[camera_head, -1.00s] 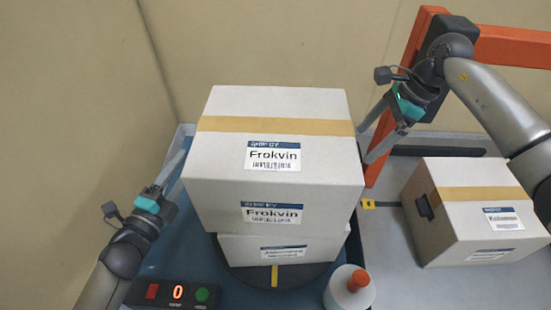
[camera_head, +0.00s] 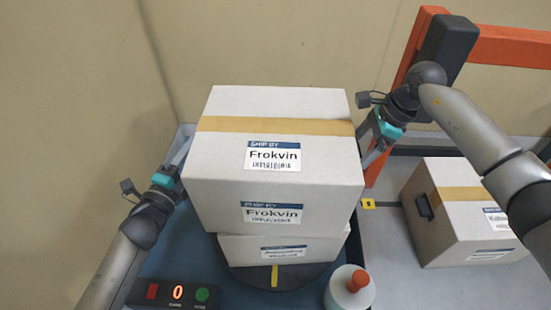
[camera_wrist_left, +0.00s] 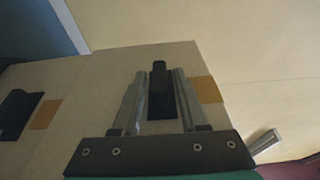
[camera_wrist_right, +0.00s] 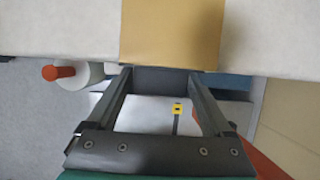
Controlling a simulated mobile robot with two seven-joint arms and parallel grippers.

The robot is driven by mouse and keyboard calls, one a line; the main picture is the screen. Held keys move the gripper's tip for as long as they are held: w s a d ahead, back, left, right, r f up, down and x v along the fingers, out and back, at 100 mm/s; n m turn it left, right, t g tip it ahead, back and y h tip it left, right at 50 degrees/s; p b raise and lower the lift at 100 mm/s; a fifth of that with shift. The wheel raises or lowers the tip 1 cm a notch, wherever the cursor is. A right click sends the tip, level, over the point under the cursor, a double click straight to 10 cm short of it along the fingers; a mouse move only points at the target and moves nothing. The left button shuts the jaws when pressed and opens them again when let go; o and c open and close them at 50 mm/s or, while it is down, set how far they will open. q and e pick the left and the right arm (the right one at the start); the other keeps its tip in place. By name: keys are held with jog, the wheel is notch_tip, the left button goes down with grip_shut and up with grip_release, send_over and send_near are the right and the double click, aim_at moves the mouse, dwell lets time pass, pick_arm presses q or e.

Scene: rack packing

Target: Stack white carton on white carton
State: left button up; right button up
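A large white carton (camera_head: 205,155) with tan tape and Frokvin labels rests on a smaller-looking white carton (camera_head: 240,246), mostly hidden beneath it. My left gripper (camera_head: 180,160) is at the upper carton's left side. In the left wrist view its open fingers (camera_wrist_left: 160,72) straddle a black handle slot (camera_wrist_left: 160,95) in a carton side. My right gripper (camera_head: 366,150) is at the upper carton's right side. In the right wrist view its fingers (camera_wrist_right: 160,70) are open wide, close under the taped carton side (camera_wrist_right: 265,40), with a dark strip between them. I cannot tell whether either touches.
The lower carton stands on a round black turntable (camera_head: 310,277) on a blue surface. Another carton (camera_head: 455,230) is at right, near an orange rack post (camera_head: 375,170).

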pick_arm(q)
jog(key=c, duration=0.6)
pick_arm(e)
jog(key=c, duration=0.6)
pick_arm(q)
grip_shut()
pick_arm(e)
grip_shut()
pick_arm(q)
jog(key=shift+w+r, duration=0.1)
jog(key=shift+r, duration=0.15)
pick_arm(e)
jog(key=shift+w+r, duration=0.2)
jog(key=shift+r, duration=0.05)
